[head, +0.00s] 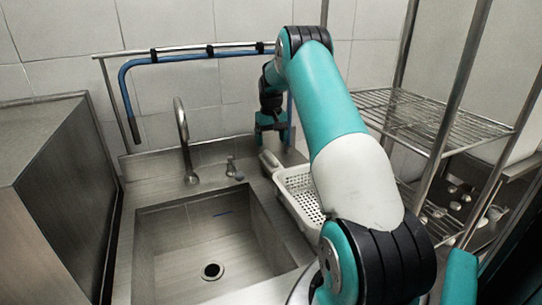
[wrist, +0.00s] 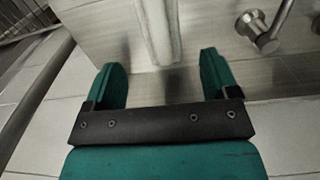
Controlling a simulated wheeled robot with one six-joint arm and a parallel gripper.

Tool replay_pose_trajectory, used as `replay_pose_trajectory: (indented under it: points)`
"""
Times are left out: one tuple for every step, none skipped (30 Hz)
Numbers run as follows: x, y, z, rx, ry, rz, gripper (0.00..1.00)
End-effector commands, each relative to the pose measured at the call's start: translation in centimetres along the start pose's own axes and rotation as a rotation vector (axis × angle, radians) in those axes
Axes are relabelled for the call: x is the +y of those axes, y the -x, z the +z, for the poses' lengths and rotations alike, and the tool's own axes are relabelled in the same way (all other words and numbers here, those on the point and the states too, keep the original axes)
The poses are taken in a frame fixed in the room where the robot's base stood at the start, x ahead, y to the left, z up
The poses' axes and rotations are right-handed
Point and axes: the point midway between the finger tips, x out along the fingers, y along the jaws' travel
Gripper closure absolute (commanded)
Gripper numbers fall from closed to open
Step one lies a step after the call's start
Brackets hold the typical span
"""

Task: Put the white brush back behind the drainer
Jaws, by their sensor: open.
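The white drainer (head: 299,200), a perforated basket, stands on the counter right of the sink, partly hidden by my arm. A pale elongated thing (head: 269,161), which looks like the white brush, lies at the drainer's back left corner, just below my gripper (head: 272,139). In the wrist view a pale upright strip (wrist: 157,32), probably the brush, is ahead of my open gripper (wrist: 162,62), roughly between the fingertip lines. The fingers do not touch it.
The sink (head: 211,235) is empty, with a tall faucet (head: 182,140) and a small valve (head: 231,167) close to my gripper. A blue hose on a rail (head: 180,57) runs along the tiled wall behind. A wire shelf rack (head: 430,115) stands at the right.

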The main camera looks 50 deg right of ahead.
Motion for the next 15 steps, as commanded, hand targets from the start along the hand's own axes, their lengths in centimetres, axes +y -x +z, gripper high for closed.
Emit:
replay_pose_trajectory:
  points:
    - [0.0, 0.8, -0.1, 0.003, 0.0, 0.001, 0.19]
    - [0.0, 1.2, -0.1, 0.003, 0.0, 0.001, 0.19]
    - [0.0, 1.6, -0.1, 0.002, 0.0, 0.0, 0.19]
    - [0.0, 1.9, -0.1, 0.002, 0.0, 0.0, 0.19]
    - [0.0, 2.1, 0.0, 0.001, 0.0, 0.0, 0.19]
    - [0.0, 2.3, 0.0, 0.0, 0.0, 0.0, 0.19]
    - [0.0, 2.5, 0.0, 0.0, 0.0, 0.0, 0.19]
    - [0.0, 2.6, 0.0, -0.001, 0.0, 0.0, 0.19]
    - [0.0, 2.6, 0.0, -0.001, 0.0, 0.0, 0.19]
    - [0.0, 2.7, 0.0, -0.001, 0.0, 0.0, 0.19]
    - [0.0, 2.7, 0.0, -0.001, 0.0, 0.0, 0.19]
    - [0.0, 2.7, 0.0, -0.001, 0.0, 0.0, 0.19]
    - [0.0, 2.7, 0.0, -0.001, 0.0, 0.0, 0.19]
    - [0.0, 2.7, 0.0, -0.001, 0.0, 0.0, 0.19]
    - [0.0, 2.7, 0.0, -0.001, 0.0, 0.0, 0.19]
